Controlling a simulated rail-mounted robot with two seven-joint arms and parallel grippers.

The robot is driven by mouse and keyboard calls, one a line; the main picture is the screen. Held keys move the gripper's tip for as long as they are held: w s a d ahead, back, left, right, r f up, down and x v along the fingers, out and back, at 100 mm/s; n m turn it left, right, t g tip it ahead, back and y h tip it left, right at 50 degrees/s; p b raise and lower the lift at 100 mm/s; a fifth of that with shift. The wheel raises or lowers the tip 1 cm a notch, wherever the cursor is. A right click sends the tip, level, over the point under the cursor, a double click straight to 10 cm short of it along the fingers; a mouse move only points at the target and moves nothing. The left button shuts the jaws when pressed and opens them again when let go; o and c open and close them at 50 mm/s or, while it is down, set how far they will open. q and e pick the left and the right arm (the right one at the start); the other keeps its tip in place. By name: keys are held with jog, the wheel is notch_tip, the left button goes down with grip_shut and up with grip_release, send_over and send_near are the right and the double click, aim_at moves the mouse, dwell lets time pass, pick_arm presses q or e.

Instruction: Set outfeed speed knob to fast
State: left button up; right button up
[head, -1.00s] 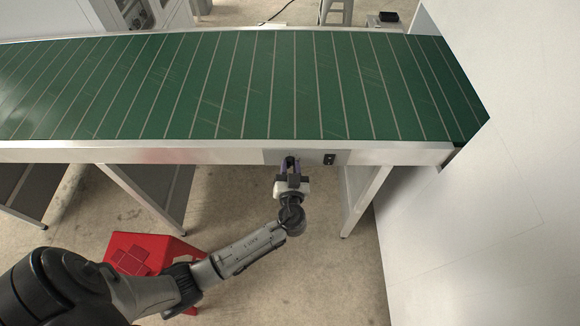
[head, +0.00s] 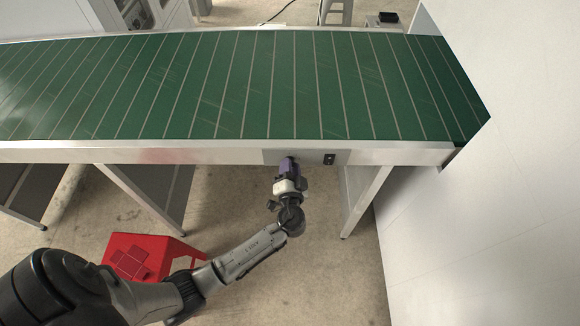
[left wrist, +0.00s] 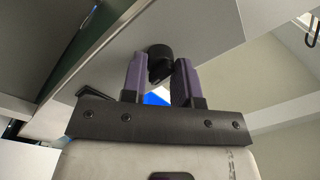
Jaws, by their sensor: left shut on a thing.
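The outfeed speed knob is a black round knob (left wrist: 160,62) on the grey panel (left wrist: 205,28) of the conveyor's front rail. In the left wrist view it sits between the purple fingertips of my left gripper (left wrist: 158,78), which is shut on it. In the head view my left gripper (head: 288,165) reaches up to the panel below the belt and hides the knob. The gripper is turned about its axis. I cannot read the knob's setting. My right gripper is not in view.
A black switch (head: 329,159) sits on the rail just right of the knob. The green conveyor belt (head: 250,85) above is empty. A red stool-like object (head: 140,258) stands on the floor near my left arm. A white wall (head: 520,200) bounds the right side.

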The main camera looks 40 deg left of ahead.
pick_arm(q)
jog(key=shift+m, duration=1.2)
jog(key=o, duration=0.9)
jog(key=shift+o, duration=0.2)
jog(key=shift+s+d, duration=0.1)
jog(key=v, duration=1.3)
jog(key=shift+s, duration=0.3)
jog(key=shift+d, duration=0.15)
